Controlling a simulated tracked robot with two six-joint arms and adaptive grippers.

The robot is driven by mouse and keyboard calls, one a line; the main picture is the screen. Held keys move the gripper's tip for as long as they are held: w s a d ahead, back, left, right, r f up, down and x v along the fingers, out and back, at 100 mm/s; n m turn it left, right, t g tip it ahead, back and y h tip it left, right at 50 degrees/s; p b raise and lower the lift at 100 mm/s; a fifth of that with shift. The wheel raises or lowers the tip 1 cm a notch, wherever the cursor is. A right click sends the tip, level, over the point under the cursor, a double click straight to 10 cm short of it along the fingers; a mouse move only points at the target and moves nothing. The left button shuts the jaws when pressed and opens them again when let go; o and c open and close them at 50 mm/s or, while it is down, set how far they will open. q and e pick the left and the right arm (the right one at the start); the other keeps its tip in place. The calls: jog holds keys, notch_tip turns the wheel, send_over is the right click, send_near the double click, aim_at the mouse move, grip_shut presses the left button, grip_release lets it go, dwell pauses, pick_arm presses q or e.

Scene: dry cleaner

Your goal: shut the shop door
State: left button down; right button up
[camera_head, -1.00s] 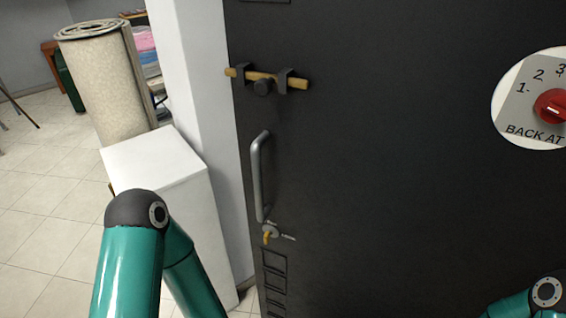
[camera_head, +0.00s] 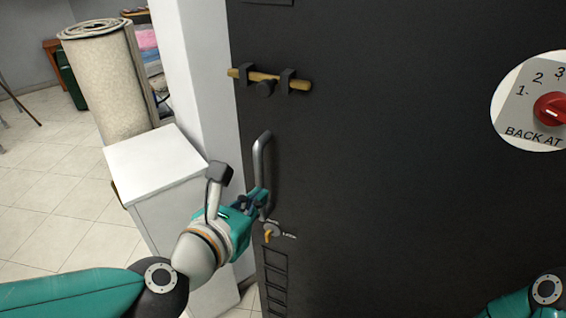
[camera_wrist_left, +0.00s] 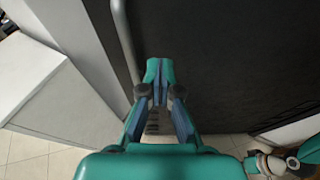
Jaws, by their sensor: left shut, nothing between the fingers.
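The shop door (camera_head: 400,200) is a dark slab filling the middle and right of the head view. Its silver bar handle (camera_head: 261,160) stands upright near the left edge, and a small brass key (camera_head: 267,236) sits in the lock below. My left gripper (camera_head: 262,194) is shut and empty at the handle's lower end. In the left wrist view the closed fingertips (camera_wrist_left: 160,68) are in front of the dark door (camera_wrist_left: 230,60), just right of the handle (camera_wrist_left: 126,40); I cannot tell whether they touch. My right gripper is out of view.
A brass bolt (camera_head: 268,79) is mounted above the handle. A white cabinet (camera_head: 155,165) stands left of the door beside a white post (camera_head: 195,75). A rolled carpet (camera_head: 105,85) is behind it. Tiled floor (camera_head: 50,200) is open at left.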

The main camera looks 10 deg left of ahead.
pick_arm(q)
jog(key=b, duration=0.2)
send_near(293, 160)
jog(key=f, duration=0.2)
jog(key=shift+n, duration=0.3)
jog(key=w, duration=0.2)
jog(key=w+p, duration=0.1)
jog(key=w, duration=0.1)
jog(key=w+d+p, duration=0.1)
jog(key=w, duration=0.1)
jog(key=shift+w+d+f, duration=0.1)
jog(key=shift+w, duration=0.2)
